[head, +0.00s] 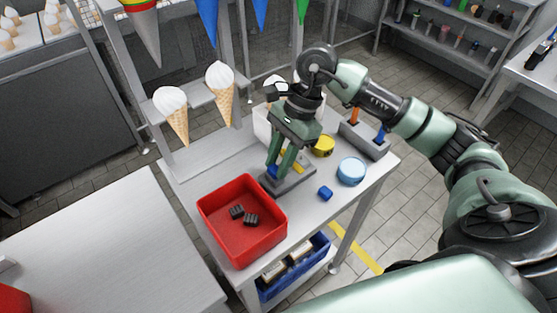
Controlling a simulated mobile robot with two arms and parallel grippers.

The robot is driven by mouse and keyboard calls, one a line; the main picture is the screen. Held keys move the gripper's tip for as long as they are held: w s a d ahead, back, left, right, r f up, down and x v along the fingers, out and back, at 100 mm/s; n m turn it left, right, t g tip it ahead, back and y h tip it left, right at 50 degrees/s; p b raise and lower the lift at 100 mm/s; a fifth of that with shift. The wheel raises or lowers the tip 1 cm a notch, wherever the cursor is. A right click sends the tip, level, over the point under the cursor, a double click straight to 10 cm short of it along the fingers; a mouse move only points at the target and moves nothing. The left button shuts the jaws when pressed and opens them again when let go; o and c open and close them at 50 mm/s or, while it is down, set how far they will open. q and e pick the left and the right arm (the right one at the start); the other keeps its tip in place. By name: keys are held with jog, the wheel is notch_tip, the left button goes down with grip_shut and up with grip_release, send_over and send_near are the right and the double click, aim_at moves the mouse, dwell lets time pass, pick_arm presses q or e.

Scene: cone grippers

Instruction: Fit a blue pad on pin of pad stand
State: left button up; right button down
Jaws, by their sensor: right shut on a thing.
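The pad stand (296,186) is a low grey block on the metal table, behind the right corner of the red tray. A yellow piece shows at its far end. My right gripper (275,172) points down over the near end of the stand. It is shut on a blue pad (271,173), partly hidden by the fingers. The pad is at or just above the stand; I cannot tell whether it is around a pin. Another blue pad (325,193) lies loose on the table to the right of the stand. My left gripper is not in view.
A red tray (212,233) holds black pieces. A light blue round container (351,172), a yellow tape-like object (323,146) and a grey holder (364,141) with coloured handles stand at the right. Ice-cream cones (221,90) stand in a rack at the left.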

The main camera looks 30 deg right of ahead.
jog(key=shift+f, duration=0.1)
dwell(0.3)
jog(key=c, duration=0.7)
grip_release()
jog(key=shift+r+p, duration=1.2)
jog(key=shift+r, duration=1.3)
